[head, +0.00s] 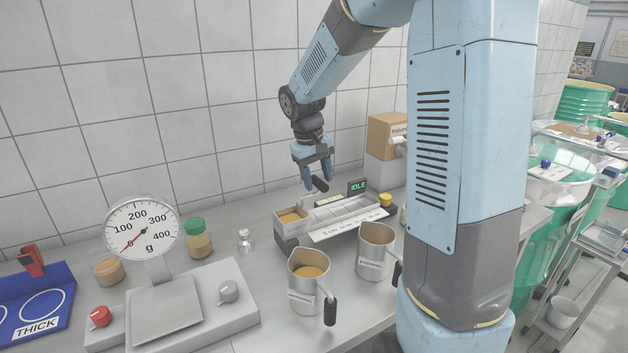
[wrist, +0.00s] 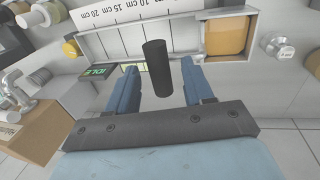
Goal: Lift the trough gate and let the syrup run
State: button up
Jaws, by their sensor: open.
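The trough (head: 345,232) stands on the bench, a pale tray with a centimetre scale along its front. Amber syrup (head: 290,217) fills its left end compartment; the long channel beside it looks empty. In the wrist view the syrup (wrist: 226,36) is at the upper right, with a wall closing it off from the channel. A black cylindrical handle (head: 320,185), apparently the gate's, shows between the fingers of my gripper (head: 317,178). In the wrist view the handle (wrist: 157,68) has a gap on both sides. My gripper is open above the trough. The gate plate itself is hard to make out.
A small display (head: 357,187) reading IDLE stands behind the trough. Two metal jugs (head: 308,282) (head: 374,252) stand in front, the left holding amber syrup. A dial scale (head: 168,305), jars and a blue THICK tray (head: 40,305) are at left. A tiled wall is behind.

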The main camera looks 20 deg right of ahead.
jog(key=shift+d+f, duration=0.1)
jog(key=shift+f, duration=0.35)
grip_shut()
dwell(0.3)
